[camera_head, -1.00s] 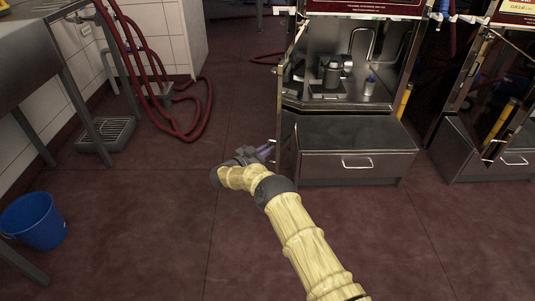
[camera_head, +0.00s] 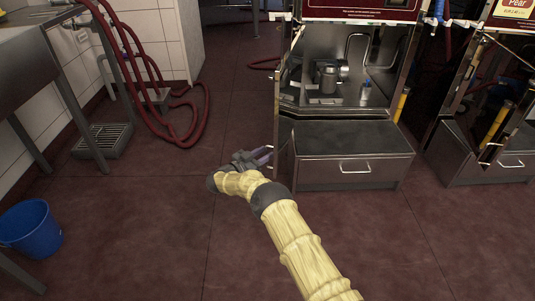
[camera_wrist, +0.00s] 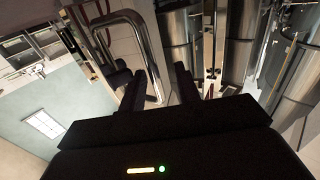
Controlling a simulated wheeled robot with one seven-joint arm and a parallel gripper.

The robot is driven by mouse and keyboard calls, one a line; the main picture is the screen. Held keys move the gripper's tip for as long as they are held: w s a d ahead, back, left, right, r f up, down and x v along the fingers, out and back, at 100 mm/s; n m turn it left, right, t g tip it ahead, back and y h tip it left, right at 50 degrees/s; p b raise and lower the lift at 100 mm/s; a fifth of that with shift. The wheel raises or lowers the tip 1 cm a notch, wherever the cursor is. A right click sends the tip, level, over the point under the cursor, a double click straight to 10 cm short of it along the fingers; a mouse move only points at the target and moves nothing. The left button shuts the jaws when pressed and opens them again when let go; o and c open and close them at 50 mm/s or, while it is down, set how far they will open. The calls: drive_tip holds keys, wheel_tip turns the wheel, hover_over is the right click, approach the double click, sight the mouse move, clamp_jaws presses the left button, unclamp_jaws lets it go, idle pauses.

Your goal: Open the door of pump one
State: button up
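The central pump (camera_head: 360,13) is a steel cabinet with a red label panel on top. Its number is not readable. A narrow door edge (camera_head: 277,130) runs down its left front side, seen almost edge-on, and the interior with a metal canister (camera_head: 327,77) shows. My gripper (camera_head: 263,155) is low on the left, beside this edge. In the wrist view, a bent steel bar handle (camera_wrist: 155,62) reaches down between the two dark fingers of my gripper (camera_wrist: 158,90). The fingers are apart, with a gap on the right of the bar. I cannot tell whether they touch it.
A steel drawer unit (camera_head: 355,168) stands under the pump. Another pump (camera_head: 515,10), labelled Pear, stands at the right. The floor in front is clear.

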drive_tip(key=p+v, duration=0.6)
drive_tip(key=v, duration=1.1)
